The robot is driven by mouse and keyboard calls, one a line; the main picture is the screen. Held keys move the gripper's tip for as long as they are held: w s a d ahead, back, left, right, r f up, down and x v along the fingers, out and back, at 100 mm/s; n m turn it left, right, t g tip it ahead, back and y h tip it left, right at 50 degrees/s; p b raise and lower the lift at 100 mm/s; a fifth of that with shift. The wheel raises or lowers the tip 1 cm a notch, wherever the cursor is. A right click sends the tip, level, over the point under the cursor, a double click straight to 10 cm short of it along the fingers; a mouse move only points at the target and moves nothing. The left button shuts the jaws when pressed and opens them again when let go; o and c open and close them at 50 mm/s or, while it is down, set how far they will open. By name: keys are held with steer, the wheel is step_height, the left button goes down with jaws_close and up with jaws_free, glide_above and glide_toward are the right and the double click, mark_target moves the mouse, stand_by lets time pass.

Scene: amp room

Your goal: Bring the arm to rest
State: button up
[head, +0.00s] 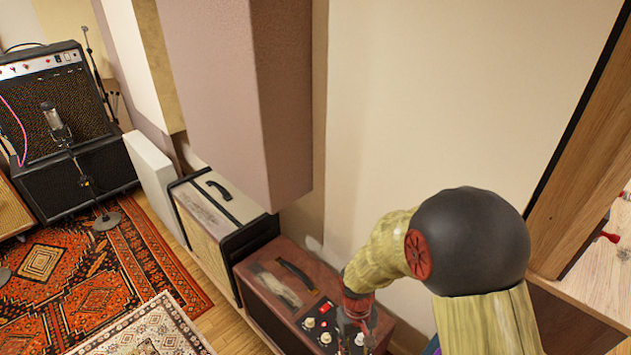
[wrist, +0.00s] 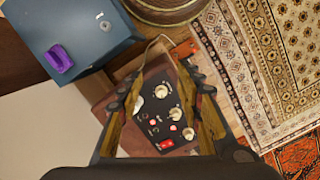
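My gripper (wrist: 162,74) is open in the wrist view, its two yellowish fingers apart with nothing between them. Below it is the control panel (wrist: 152,122) of a brown amp, with pale knobs and a lit red switch. In the head view my arm (head: 385,250) reaches down from the lower right, and my gripper (head: 356,328) is over the panel end of the brown amp (head: 275,277), partly hidden and hard to make out. I cannot tell whether the fingers touch the panel.
A cream amp (head: 215,212) stands beside the brown one along the wall. A wall panel (head: 235,90) overhangs them. A wooden shelf (head: 590,285) is at right. The wrist view shows a blue-grey box (wrist: 85,25) with a purple piece (wrist: 58,58). Rugs (head: 95,262) cover the floor.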

steer(key=s+d+r+m+t, duration=0.1)
steer(key=s+d+r+t, duration=0.1)
steer(key=r, duration=0.9)
steer(key=s+d+r+m+t, duration=0.1)
steer(key=s+d+r+t, duration=0.2)
steer(key=r, duration=0.9)
steer(key=s+d+r+m+t, duration=0.1)
steer(key=s+r, duration=0.5)
steer(key=r, duration=0.6)
steer(key=shift+d+t+y+p, duration=0.45)
steer(key=shift+d+t, duration=0.25)
steer(key=shift+d, duration=0.15)
